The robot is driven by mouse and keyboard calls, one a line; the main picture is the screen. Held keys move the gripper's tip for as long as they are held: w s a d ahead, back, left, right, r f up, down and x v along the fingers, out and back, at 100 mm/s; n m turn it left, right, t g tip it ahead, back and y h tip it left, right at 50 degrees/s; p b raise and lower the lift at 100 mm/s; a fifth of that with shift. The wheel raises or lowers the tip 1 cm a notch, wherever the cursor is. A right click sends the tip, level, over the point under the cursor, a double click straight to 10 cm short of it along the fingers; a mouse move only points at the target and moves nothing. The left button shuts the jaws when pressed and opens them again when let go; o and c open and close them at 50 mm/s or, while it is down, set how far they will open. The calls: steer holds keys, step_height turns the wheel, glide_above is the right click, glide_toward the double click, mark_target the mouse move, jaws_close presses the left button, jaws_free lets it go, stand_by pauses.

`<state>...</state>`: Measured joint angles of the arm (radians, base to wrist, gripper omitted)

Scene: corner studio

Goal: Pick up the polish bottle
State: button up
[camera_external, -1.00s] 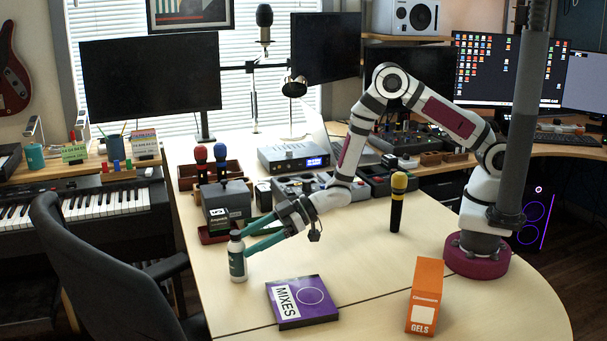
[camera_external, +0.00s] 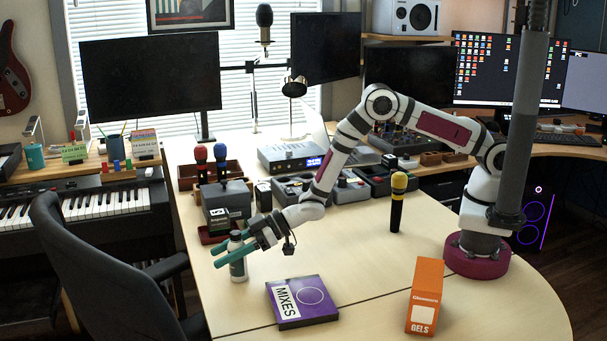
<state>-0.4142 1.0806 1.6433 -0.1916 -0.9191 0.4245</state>
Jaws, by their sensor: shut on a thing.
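The polish bottle (camera_external: 238,268) is a small white bottle with a dark green label and a dark cap. It stands upright near the left edge of the pale desk (camera_external: 370,255). My gripper (camera_external: 232,248) reaches it from the right, its two green fingers on either side of the bottle's upper part. The fingers are shut on the bottle and hide part of its label. The bottle's base looks to be on or very near the desk; I cannot tell any gap.
A purple MIXES box (camera_external: 301,302) lies to the right of the bottle. An orange GELS box (camera_external: 424,296) and a yellow-topped microphone (camera_external: 397,201) stand farther right. A dark grey box (camera_external: 224,205) stands close behind the gripper. A black chair (camera_external: 105,262) is left of the desk.

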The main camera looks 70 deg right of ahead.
jaws_close()
